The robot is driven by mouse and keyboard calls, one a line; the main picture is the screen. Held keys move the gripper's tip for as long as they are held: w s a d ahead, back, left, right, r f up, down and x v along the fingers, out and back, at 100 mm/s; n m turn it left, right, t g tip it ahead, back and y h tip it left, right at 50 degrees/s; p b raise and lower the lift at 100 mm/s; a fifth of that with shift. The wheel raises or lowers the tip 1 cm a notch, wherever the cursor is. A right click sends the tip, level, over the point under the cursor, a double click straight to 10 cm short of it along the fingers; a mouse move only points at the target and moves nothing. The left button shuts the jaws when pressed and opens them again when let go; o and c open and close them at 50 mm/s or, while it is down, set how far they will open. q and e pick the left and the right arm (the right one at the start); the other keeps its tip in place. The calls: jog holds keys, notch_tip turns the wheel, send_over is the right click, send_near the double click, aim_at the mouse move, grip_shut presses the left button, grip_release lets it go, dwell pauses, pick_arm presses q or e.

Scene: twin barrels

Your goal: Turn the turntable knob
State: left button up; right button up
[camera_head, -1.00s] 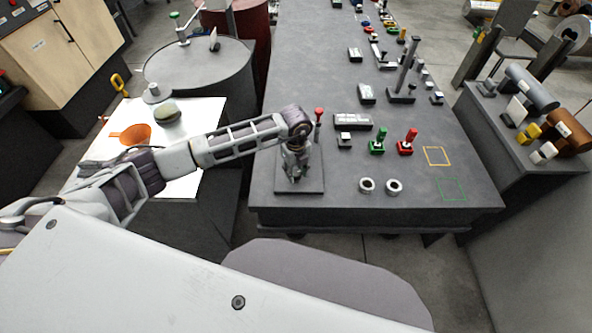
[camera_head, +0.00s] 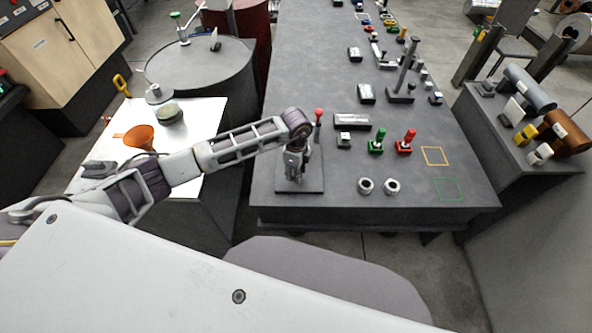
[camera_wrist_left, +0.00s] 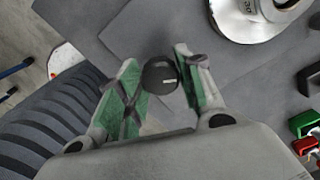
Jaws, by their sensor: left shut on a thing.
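The turntable knob is a dark round knob (camera_wrist_left: 160,76) with a short white mark on top, seen in the left wrist view between my fingers. My left gripper (camera_wrist_left: 158,78), with green finger pads, is shut on the knob from above. In the head view my left gripper (camera_head: 295,176) points down over a square dark plate (camera_head: 313,184) near the table's front left corner. The knob is hidden there behind the gripper. My right gripper is in neither view.
The grey table (camera_head: 300,213) carries a red-topped lever (camera_head: 318,116) close to my left wrist, green (camera_head: 378,143) and red (camera_head: 407,146) knobs, and two pale rings (camera_head: 366,186). A white-topped side table with an orange funnel (camera_head: 140,137) lies under my left arm.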

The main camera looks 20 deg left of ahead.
pick_arm(q)
jog(key=shift+w+r, duration=0.1)
jog(key=o, duration=1)
notch_tip(320, 180, up, 12)
dwell(0.7)
